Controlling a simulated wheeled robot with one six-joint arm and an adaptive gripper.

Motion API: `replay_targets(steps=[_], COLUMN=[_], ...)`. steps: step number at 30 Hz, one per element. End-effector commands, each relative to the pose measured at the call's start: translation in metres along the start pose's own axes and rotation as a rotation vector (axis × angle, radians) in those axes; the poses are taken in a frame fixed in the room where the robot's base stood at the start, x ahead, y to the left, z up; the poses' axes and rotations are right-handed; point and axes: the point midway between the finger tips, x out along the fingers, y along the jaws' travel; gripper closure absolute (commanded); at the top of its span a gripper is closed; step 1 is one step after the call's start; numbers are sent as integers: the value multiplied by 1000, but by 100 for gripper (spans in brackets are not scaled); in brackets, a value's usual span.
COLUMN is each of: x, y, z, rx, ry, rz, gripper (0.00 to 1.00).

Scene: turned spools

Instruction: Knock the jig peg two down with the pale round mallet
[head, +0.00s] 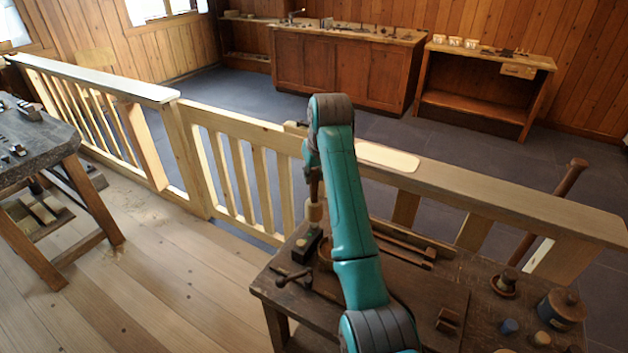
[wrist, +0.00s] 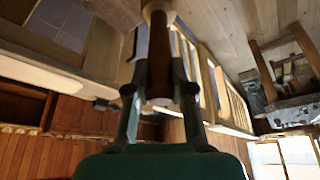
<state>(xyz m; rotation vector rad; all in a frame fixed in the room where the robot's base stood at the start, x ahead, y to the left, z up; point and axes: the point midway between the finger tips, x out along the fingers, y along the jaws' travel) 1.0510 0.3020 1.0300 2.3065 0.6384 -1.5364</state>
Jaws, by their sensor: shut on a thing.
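My gripper (head: 312,172) is partly hidden behind my teal arm, above the left part of the dark workbench (head: 290,296). In the wrist view my gripper (wrist: 158,82) is shut on the brown handle of the mallet (wrist: 159,55). The mallet hangs upright in the head view, with its pale round head (head: 314,213) below the fingers. A small dark block (head: 301,247) lies on the bench just below the head; I cannot tell whether it is the jig. I cannot make out peg two; my arm hides part of this area.
Turned pieces and a lidded brown pot (head: 561,308) stand at the bench's right. A wooden railing (head: 480,190) runs behind the bench. Open plank floor (head: 170,290) lies left.

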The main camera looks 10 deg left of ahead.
Motion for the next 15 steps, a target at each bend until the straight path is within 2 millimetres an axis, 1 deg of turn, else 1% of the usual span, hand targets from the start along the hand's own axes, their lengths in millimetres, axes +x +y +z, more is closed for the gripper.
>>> replay_targets(steps=[9, 11, 15], x=[2, 5, 17], y=[0, 0, 0], z=[1, 2, 8], rx=[0, 0, 0], ry=[0, -1, -3], rz=[0, 0, 0], gripper=[100, 100, 100])
